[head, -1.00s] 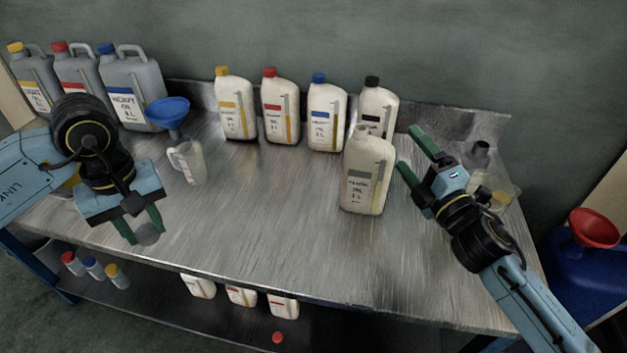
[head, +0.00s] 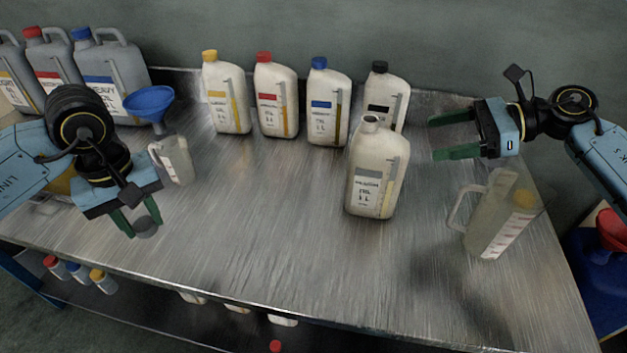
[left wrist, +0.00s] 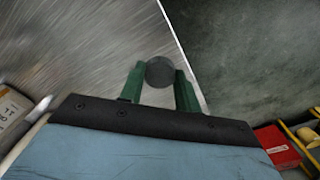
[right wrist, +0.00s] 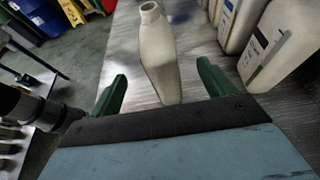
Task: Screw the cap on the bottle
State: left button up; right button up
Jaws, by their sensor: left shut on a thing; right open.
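The uncapped white bottle (head: 377,172) with a grey label stands upright on the metal table, right of the middle. In the right wrist view the bottle (right wrist: 160,55) shows its open neck, ahead of and between the fingers. My right gripper (head: 438,137) is open and empty, to the right of the bottle, its fingers pointing left and not touching it. My left gripper (head: 142,222) is shut on a dark grey round cap (head: 146,228), held near the table's front left edge, well left of the bottle. The cap also shows in the left wrist view (left wrist: 160,72).
Capped bottles with yellow (head: 226,95), red (head: 277,98), blue (head: 328,104) and black (head: 386,97) caps stand along the back. A measuring jug (head: 492,225) stands at the right. A blue funnel (head: 149,101) and small jug (head: 173,160) are left. The table's middle front is clear.

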aim_at(405, 142)
jog(key=shift+x, duration=3.45)
jog(key=shift+r, duration=0.15)
jog(key=shift+p+x, duration=0.3)
jog(key=shift+x, duration=2.35)
jog(key=shift+s+a+r, duration=0.1)
jog(key=shift+r, duration=0.05)
grip_shut()
jog(key=shift+r, duration=0.1)
